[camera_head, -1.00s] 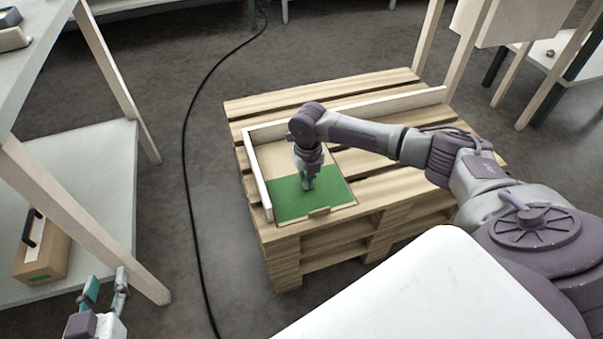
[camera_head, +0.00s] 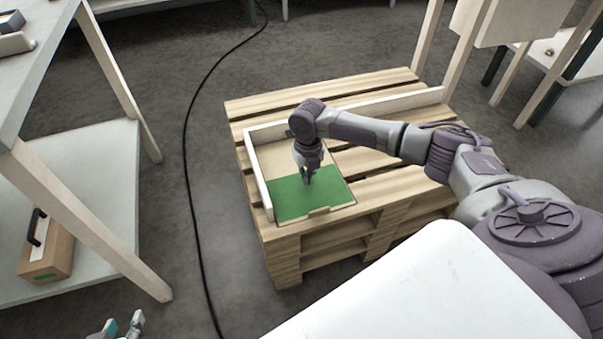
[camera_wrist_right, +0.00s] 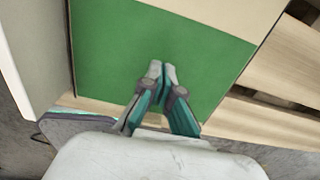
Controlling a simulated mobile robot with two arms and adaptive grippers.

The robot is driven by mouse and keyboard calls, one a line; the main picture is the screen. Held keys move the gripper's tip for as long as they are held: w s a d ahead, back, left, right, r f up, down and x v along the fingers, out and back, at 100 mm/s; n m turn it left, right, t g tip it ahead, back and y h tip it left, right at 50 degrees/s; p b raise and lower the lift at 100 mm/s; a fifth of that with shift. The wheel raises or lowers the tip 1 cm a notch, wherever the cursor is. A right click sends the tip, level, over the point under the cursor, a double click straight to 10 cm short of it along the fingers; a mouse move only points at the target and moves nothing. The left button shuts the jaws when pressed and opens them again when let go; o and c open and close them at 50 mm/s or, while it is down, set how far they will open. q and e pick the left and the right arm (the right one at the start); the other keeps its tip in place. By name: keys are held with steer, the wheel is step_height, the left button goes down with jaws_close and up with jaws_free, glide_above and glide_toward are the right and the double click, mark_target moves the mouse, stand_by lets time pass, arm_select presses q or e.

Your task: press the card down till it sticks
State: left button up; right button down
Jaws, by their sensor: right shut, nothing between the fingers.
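The green card (camera_head: 325,198) lies flat on the near part of a tan cardboard sheet (camera_head: 277,157) on the wooden pallet. It fills much of the right wrist view (camera_wrist_right: 110,45). My right gripper (camera_head: 308,182) points down over the middle of the card. Its fingertips are together in the right wrist view (camera_wrist_right: 161,68), with nothing between them. They are at or very near the card's surface; I cannot tell whether they touch it. My left gripper (camera_head: 122,322) is cut off at the bottom left, its fingers apart and empty, far from the card.
A white rail (camera_head: 262,180) borders the sheet's left side, and another runs along the back. The pallet (camera_head: 395,183) has bare slats right of the card. A shelf unit (camera_head: 85,190) with a brown box (camera_head: 50,255) stands left. A black cable (camera_head: 190,190) crosses the floor.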

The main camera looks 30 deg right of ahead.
steer(key=shift+r+p, duration=1)
steer(key=shift+p, duration=0.1)
steer(key=shift+r+p, duration=1.2)
steer(key=shift+p, duration=0.05)
arm_select(q)
steer(key=s+a+f+g+y, duration=0.1)
steer(key=s+a+f+g, duration=0.2)
steer(key=s, duration=0.5)
steer(key=f+g, duration=0.1)
steer(key=g, duration=0.1)
steer(key=shift+s+g, duration=0.35)
steer(key=shift+g, duration=0.05)
